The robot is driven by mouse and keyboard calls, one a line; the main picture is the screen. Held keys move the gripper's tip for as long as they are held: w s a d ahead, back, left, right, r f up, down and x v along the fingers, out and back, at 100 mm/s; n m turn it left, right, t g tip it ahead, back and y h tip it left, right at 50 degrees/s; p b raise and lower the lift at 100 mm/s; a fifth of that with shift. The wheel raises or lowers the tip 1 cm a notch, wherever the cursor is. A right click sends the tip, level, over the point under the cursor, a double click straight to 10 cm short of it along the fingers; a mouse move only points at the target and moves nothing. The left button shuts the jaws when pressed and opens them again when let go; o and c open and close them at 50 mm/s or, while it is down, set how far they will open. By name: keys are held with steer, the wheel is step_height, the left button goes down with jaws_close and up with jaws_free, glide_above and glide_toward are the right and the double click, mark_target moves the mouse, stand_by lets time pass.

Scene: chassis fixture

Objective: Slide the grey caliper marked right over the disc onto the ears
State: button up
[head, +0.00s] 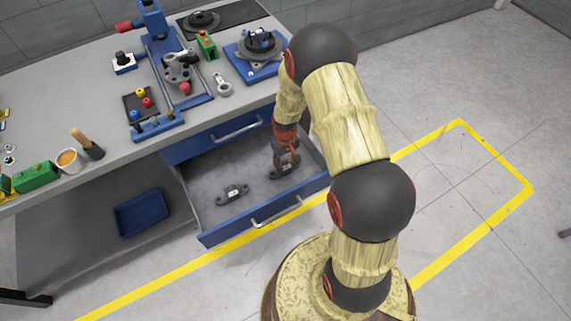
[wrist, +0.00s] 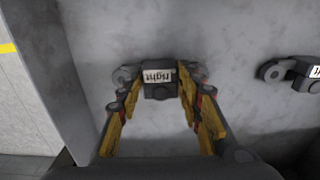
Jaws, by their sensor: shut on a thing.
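My gripper (wrist: 165,108) is shut on the grey caliper marked right (wrist: 158,90), whose white label reads "right" upside down in the wrist view. It is in the open drawer (head: 213,228), close over the drawer floor; I cannot tell whether the caliper still touches the floor. In the head view my gripper (head: 285,168) shows at the right part of the drawer and partly covers this caliper. The disc and its ears appear to be on the blue fixture (head: 258,62) on the bench top, too small to make out in detail.
A second grey caliper (head: 232,194) lies to the left in the drawer; it shows at the right edge of the wrist view (wrist: 302,72). The drawer wall (wrist: 75,75) is left of my gripper there. The bench (head: 105,100) carries a blue press, cup and small parts.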

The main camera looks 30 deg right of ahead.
mark_target(285, 166)
jaws_close()
steer(key=shift+r, duration=0.1)
steer(key=shift+r+p, duration=0.8)
steer(key=shift+r, duration=0.2)
steer(key=shift+r, duration=0.1)
steer(key=shift+r+p, duration=1.1)
steer(key=shift+r, duration=0.25)
